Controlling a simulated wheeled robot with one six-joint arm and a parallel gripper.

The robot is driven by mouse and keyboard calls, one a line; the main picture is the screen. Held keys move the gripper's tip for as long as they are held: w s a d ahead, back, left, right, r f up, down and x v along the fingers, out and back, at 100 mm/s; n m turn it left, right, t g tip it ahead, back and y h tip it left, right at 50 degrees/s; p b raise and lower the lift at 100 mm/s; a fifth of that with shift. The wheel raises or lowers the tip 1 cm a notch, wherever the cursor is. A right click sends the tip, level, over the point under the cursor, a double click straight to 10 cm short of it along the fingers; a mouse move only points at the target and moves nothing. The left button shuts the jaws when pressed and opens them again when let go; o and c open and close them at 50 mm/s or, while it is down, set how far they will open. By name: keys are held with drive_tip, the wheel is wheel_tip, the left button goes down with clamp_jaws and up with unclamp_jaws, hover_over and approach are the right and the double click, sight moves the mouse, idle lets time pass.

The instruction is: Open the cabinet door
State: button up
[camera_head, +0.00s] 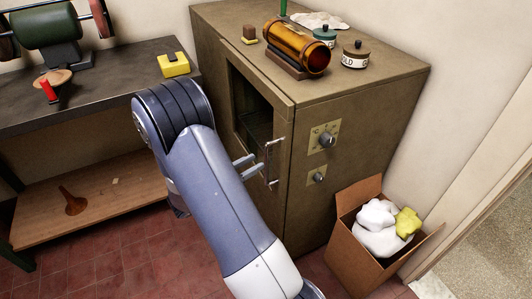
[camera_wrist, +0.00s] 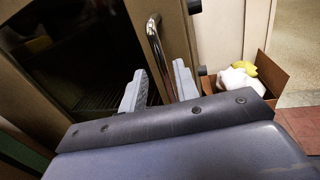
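The olive-brown cabinet (camera_head: 350,140) stands against the wall. Its door (camera_head: 284,120) has a dark window and looks shut or nearly so; I cannot tell whether there is a small gap. The metal bar handle (camera_head: 270,163) is upright on the door's right side. My gripper (camera_head: 256,162) is at the handle, with its two grey fingers apart. In the wrist view the handle (camera_wrist: 157,45) runs down between the open fingertips of my gripper (camera_wrist: 160,72). I cannot tell whether either finger touches it.
Two knobs (camera_head: 327,139) sit right of the door. An amber cylinder (camera_head: 297,46) and tins (camera_head: 355,55) stand on the cabinet top. A cardboard box (camera_head: 357,250) with white and yellow cloths is on the floor at right. A workbench (camera_head: 110,100) stands at left.

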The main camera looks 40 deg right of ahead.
drive_tip(key=shift+s+d, duration=0.15)
drive_tip(key=shift+d, duration=2.65)
clamp_jaws()
